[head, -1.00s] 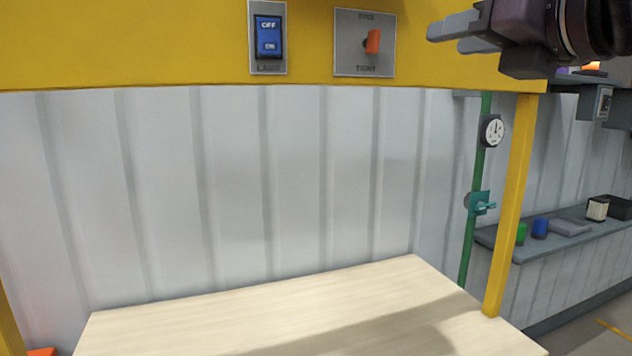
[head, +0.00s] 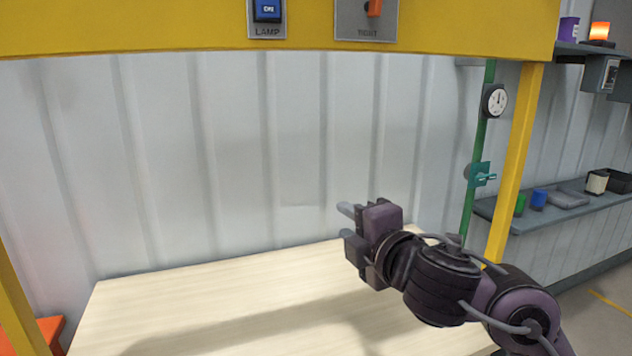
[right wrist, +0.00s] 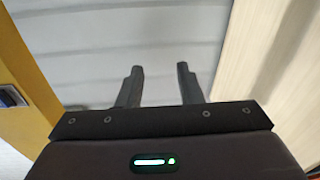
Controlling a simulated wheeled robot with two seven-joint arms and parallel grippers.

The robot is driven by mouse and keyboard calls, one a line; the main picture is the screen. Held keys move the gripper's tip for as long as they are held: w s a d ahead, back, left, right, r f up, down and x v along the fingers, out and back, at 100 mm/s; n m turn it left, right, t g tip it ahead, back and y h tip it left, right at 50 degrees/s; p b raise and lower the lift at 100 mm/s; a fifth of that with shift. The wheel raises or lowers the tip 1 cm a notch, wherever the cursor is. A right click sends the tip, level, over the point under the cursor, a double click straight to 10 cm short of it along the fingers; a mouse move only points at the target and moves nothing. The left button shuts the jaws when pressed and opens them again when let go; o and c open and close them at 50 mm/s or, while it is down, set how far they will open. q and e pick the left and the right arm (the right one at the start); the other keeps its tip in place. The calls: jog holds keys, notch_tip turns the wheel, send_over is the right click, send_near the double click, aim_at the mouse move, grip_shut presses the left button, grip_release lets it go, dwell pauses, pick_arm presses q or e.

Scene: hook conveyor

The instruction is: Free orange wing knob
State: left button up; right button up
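The orange wing knob (head: 375,8) sits on a grey plate (head: 362,30) on the yellow beam. Only its lower part shows at the top edge of the head view. The plate's lower label seems to read TIGHT; its upper part is cut off. My right gripper (head: 345,223) is below the beam, well under the knob and above the wooden table top. In the right wrist view its two fingers (right wrist: 158,85) stand apart with nothing between them. The knob is not in the right wrist view. My left gripper is not in view.
A blue lamp switch (head: 267,10) is left of the knob plate. A yellow post (head: 515,160) and a green pipe with a gauge (head: 494,100) and teal valve (head: 481,175) stand at right. The wooden table (head: 190,300) is bare. Shelves with small items are far right.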

jog(key=s+d+f+m+g+h, duration=0.1)
jog(key=d+f+m+h, duration=0.1)
jog(key=f+m, duration=0.35)
jog(key=s+d+f+m+g+h, duration=0.1)
jog(key=s+d+f+m, duration=0.15)
jog(key=f, duration=0.55)
jog(key=s+d+f+m+g+h, duration=0.1)
jog(key=s+d+f+m+g, duration=0.2)
jog(key=s+f+m, duration=0.35)
jog(key=s+d+f+m+g+h, duration=0.1)
jog(key=s+d+f+m+g, duration=0.25)
jog(key=s+f, duration=0.55)
jog(key=s+d+f+m+g+h, duration=0.2)
jog(key=s+d+f+m+g, duration=0.15)
jog(key=s+f, duration=0.4)
notch_tip(320, 180, down, 30)
jog(key=g, duration=0.1)
jog(key=s+d+f+g, duration=0.1)
jog(key=s+d+f, duration=0.2)
jog(key=s+f, duration=1.5)
jog(key=shift+s+f, duration=0.3)
jog(key=shift+s, duration=0.6)
